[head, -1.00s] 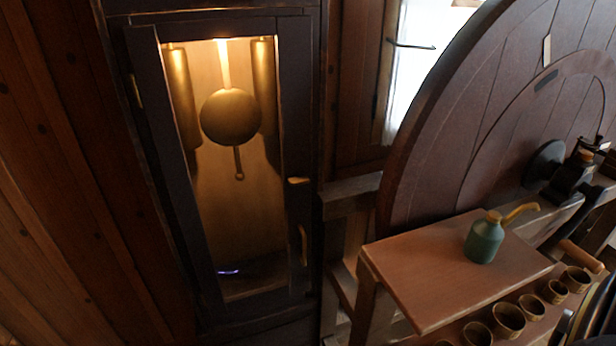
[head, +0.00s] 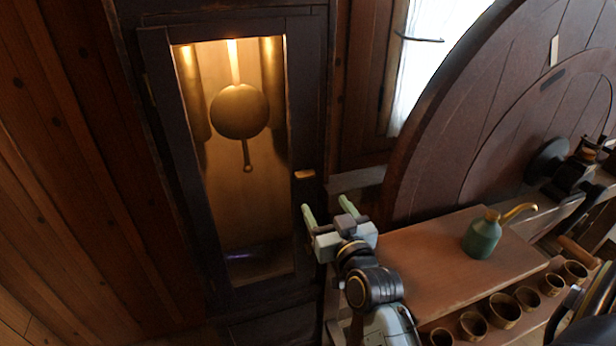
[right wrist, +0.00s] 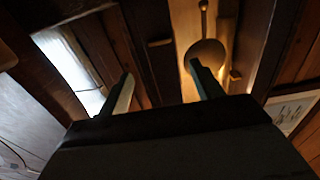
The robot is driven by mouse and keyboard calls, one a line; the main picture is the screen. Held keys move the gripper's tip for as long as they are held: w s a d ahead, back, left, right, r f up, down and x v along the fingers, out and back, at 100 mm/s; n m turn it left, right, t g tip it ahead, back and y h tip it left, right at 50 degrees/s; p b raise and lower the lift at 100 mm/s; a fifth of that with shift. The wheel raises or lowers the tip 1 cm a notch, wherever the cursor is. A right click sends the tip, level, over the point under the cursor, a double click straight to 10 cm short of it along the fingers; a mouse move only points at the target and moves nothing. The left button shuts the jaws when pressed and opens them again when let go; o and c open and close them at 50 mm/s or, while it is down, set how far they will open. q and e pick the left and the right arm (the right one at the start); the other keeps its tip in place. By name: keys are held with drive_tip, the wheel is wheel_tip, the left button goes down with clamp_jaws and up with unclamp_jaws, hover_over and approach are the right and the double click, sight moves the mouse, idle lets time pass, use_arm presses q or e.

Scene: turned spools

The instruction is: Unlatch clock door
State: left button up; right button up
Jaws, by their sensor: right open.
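The clock door (head: 302,120) is a tall dark frame around a glass pane, and it looks closed. In the right wrist view a small bar that looks like the latch (right wrist: 160,43) shows beyond and between the two open fingers. The door's pull handle is hidden in the head view, behind my right gripper. My left gripper is out of view.
Behind the glass hangs a round pendulum (head: 239,111) beside brass weights. A wooden bench (head: 425,262) with a green oil can (head: 483,236) stands right of my right arm, with several small cups along its front. A large wooden wheel (head: 450,120) rises behind it.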

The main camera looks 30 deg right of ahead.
sight(307, 176)
drive_tip(key=x, duration=1.2)
drive_tip(key=shift+w, duration=0.2)
drive_tip(key=c, duration=1)
